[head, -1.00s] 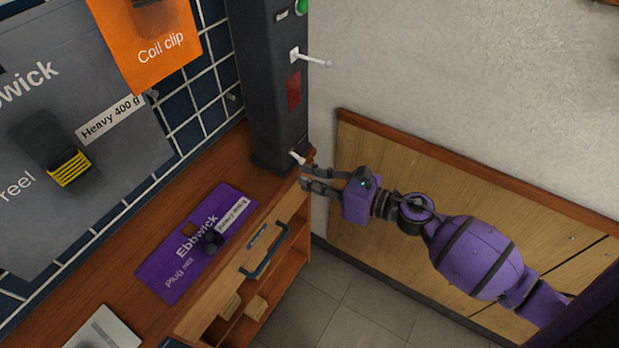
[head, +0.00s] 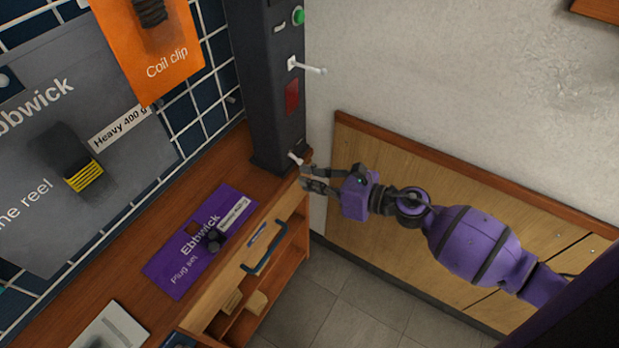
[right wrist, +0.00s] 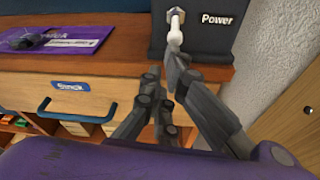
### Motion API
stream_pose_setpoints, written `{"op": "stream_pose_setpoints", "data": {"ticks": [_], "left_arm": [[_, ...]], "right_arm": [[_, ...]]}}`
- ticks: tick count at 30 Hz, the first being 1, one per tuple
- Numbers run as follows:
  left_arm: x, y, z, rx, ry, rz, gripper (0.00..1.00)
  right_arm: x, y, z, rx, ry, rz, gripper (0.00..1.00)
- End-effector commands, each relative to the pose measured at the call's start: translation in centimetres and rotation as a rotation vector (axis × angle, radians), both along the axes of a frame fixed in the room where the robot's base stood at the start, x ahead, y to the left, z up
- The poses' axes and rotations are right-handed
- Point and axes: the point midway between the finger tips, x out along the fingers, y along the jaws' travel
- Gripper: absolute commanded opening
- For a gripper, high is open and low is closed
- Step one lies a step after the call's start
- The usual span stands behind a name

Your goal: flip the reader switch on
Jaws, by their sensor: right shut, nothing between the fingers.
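A dark upright housing (head: 272,90) stands at the back of the bench. Low on its front is a small switch with a white lever (head: 296,159). In the right wrist view this white lever (right wrist: 175,30) sits beside a "Power" label and its tip points down toward me. My right gripper (head: 306,178) is shut and empty, just in front of the switch. In the right wrist view its fingertips (right wrist: 163,68) are just below the lever tip; I cannot tell whether they touch. My left gripper is not in view.
Higher on the housing are another white lever (head: 308,67), a red panel (head: 292,95) and a green light (head: 298,16).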

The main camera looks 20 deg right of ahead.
Motion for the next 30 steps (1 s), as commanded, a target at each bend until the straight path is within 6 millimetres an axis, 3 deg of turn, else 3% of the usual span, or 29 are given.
{"op": "stream_pose_setpoints", "data": {"ticks": [9, 30], "left_arm": [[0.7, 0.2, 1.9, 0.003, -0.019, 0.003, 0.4], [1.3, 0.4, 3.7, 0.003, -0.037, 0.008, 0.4]], "right_arm": [[-0.5, -0.5, 1.6, -0.001, -0.004, -0.001, 0.0], [-1.1, -0.9, 5.1, 0.0, -0.001, 0.0, 0.0]]}}
